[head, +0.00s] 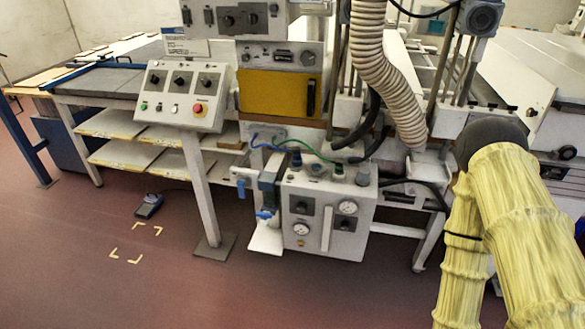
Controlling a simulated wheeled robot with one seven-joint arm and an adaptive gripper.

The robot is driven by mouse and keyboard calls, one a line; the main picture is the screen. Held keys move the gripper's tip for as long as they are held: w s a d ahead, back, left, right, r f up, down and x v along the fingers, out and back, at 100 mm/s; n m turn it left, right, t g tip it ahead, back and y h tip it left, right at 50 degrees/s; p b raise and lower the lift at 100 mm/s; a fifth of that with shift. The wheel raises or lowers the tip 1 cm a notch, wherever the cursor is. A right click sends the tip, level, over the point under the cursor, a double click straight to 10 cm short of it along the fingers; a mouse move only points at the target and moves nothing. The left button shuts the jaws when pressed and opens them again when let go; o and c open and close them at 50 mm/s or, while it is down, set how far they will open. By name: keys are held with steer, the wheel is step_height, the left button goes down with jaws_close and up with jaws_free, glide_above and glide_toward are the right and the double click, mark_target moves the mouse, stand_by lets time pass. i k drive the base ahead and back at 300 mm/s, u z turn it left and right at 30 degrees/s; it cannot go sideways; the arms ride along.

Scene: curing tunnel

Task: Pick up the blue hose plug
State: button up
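My gripper is out of view; my yellow-sleeved arm (520,235) fills the lower right.
A green hose (308,153) and a thick ribbed duct (388,75) hang close to the box. The front floor is clear.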

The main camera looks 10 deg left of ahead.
mark_target(295, 151)
steer(key=u, duration=1)
steer(key=i, duration=0.8)
steer(key=u, duration=0.05)
